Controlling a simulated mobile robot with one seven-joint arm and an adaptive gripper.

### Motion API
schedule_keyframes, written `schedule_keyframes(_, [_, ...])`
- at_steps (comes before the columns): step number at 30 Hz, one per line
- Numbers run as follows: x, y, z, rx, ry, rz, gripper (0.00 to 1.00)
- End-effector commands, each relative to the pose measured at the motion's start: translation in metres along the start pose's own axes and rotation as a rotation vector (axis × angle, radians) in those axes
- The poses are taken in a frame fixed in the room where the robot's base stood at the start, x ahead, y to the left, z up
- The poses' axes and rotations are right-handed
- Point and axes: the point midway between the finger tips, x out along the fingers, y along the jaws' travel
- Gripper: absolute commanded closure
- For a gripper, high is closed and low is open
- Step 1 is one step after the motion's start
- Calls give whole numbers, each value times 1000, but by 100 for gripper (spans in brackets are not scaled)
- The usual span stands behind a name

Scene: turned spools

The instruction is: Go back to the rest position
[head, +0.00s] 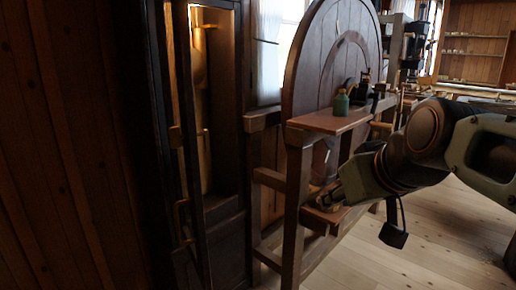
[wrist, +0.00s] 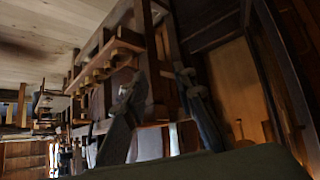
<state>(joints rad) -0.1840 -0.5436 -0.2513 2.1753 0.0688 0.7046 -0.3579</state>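My gripper (head: 326,198) is at the left end of my arm in the head view, in front of or beside the lower part of a wooden wheel stand (head: 292,212). Its fingertips are small and dim there. In the wrist view my gripper (wrist: 162,76) shows two dark fingers set apart, with a gap between them and nothing clearly held. Wooden beams with several peg-like or spool-like pieces (wrist: 97,75) lie beyond the fingers. I cannot tell how far the fingertips are from the wood.
A tall, open dark cabinet (head: 215,215) is at left. Plank floor (head: 430,235) is bare at front right.

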Motion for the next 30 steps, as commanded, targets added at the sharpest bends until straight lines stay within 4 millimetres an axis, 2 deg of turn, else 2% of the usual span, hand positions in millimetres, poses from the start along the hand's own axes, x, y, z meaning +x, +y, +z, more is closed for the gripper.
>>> schedule_keyframes(1, [9, -13, 41, 31, -50, -1, 75])
schedule_keyframes(3, [15, -30, 89, 80, -125, 5, 75])
schedule_keyframes(9, [27, -57, 215, 203, -322, 85, 75])
schedule_keyframes(10, [19, -57, 210, 212, -330, 92, 75])
schedule_keyframes(11, [7, -56, 193, 209, -324, 87, 75])
schedule_keyframes(12, [0, -55, 185, 208, -324, 85, 75])
schedule_keyframes(30, [-88, -47, 91, 206, -322, 81, 75])
